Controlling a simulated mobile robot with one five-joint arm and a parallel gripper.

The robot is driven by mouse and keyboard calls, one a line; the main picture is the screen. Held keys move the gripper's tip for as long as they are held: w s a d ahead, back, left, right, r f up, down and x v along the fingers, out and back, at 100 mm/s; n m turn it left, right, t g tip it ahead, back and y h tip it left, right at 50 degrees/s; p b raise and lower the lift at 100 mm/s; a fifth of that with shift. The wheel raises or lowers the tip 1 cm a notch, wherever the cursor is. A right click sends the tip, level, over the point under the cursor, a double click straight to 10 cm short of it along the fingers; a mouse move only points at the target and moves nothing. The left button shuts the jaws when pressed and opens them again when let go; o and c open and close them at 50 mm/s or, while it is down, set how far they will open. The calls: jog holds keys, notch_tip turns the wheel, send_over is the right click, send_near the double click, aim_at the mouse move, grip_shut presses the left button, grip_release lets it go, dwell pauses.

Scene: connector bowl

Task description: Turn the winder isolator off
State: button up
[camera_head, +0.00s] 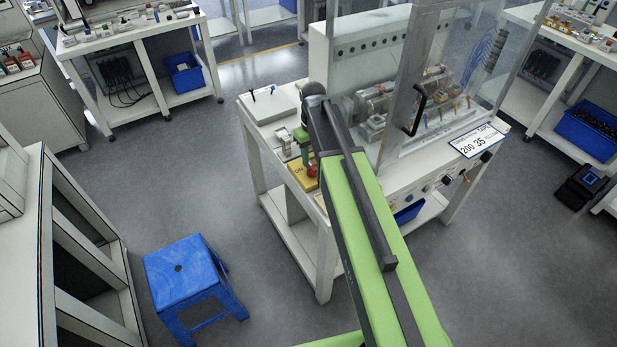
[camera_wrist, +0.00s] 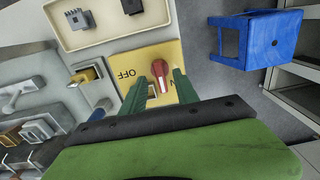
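The winder isolator is a red rotary knob (camera_wrist: 159,72) on a yellow plate (camera_wrist: 140,68) with OFF printed on its left in the wrist view. A second label at its right is mostly hidden by a finger. The knob's grip runs roughly up and down in that view; which label it points to is unclear. My gripper (camera_wrist: 159,84) is open, its two green fingers apart on either side of the knob; contact cannot be told. In the head view the plate (camera_head: 300,178) and red knob (camera_head: 312,171) sit at the bench's near left corner, below my gripper (camera_head: 303,150).
A blue stool (camera_head: 185,270) stands on open floor at left.

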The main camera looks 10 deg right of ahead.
aim_at(312, 167)
notch_tip(312, 167, down, 4)
jog(key=b, duration=0.3)
jog(key=shift+f, duration=0.25)
jog(key=shift+r, duration=0.1)
